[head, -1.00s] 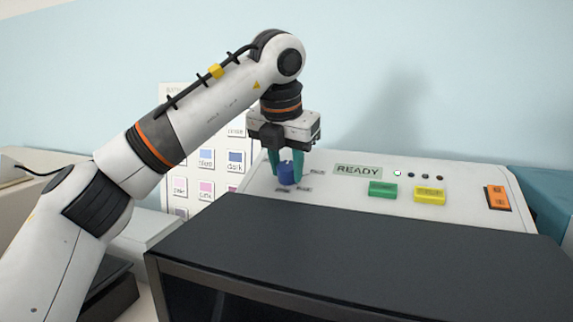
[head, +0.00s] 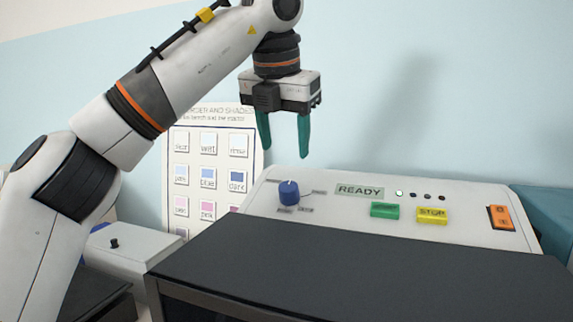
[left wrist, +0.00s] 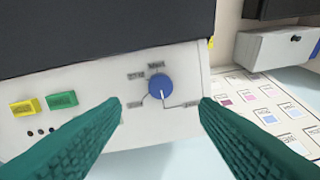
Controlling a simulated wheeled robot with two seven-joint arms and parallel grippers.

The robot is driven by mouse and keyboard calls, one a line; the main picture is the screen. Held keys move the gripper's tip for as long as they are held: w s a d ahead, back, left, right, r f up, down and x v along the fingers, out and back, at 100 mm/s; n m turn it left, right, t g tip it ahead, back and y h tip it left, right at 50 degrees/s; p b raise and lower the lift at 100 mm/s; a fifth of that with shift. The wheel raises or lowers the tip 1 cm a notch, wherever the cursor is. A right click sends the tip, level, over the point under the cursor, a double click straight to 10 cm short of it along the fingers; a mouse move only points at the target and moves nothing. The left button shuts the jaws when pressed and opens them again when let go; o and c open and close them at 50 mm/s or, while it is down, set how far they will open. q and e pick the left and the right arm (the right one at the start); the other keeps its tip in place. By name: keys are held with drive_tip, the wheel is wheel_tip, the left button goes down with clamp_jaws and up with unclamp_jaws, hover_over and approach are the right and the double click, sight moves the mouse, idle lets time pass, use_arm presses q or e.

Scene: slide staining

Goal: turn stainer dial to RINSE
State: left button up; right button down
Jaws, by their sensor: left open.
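The blue stainer dial (head: 289,192) sits on the sloped white panel of the stainer (head: 338,215), with small labels around it. Its white pointer mark points up and slightly left in the head view. In the left wrist view the dial (left wrist: 161,87) shows its mark pointing down, between two lines leading to labels; the label words are too blurred to read. My left gripper (head: 284,152) is open and empty, raised above the dial and apart from it. Its green fingers (left wrist: 160,112) frame the dial in the wrist view. My right gripper is not in view.
The panel display (head: 360,191) reads READY. A green button (head: 385,211), a yellow STOP button (head: 432,216) and an orange switch (head: 501,217) lie to the right. A dark cover (head: 350,262) fills the front. A chart of colour squares (head: 210,172) stands behind at left.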

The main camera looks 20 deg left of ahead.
use_arm(q)
drive_tip(key=shift+v, duration=1.3)
